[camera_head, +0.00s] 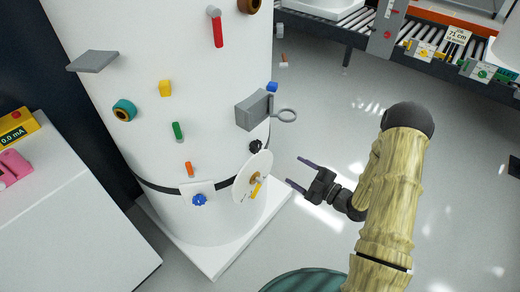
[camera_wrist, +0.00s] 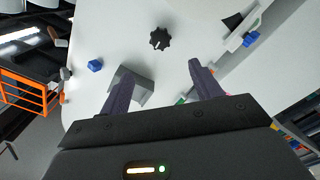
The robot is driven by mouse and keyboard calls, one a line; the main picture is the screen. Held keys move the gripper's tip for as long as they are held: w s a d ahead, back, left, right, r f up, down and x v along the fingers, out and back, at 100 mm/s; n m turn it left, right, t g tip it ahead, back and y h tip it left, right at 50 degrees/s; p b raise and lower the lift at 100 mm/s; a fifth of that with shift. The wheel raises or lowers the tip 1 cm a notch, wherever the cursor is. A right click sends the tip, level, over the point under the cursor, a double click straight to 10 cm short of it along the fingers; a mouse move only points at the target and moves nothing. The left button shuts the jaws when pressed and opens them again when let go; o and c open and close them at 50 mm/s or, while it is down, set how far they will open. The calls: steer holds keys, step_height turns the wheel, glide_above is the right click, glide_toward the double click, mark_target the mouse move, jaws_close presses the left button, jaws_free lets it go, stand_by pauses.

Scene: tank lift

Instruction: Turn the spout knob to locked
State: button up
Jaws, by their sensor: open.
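A black lobed knob (camera_head: 255,146) sits on the right side of the white tank (camera_head: 150,60), below a grey box with a ring (camera_head: 252,111). In the wrist view the black knob (camera_wrist: 159,39) shows a pale line on its face, just beyond and between my fingertips. A blue knob (camera_head: 199,199) sits on a white plate lower on the tank. No label shows which knob is the spout knob, and no locked mark is legible. My gripper (camera_head: 299,173) is open and empty, right of the tank, its fingers pointing towards it and apart from the black knob.
A white disc with a yellow handle (camera_head: 257,190) stands out from the tank just below the black knob. A blue block (camera_head: 272,87) and a red lever (camera_head: 217,30) are higher up. Free floor lies to the right, with a roller conveyor (camera_head: 420,38) behind.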

mark_target(259, 149)
steer(key=x, duration=1.6)
steer(key=shift+w+a, duration=0.1)
steer(key=c, duration=1)
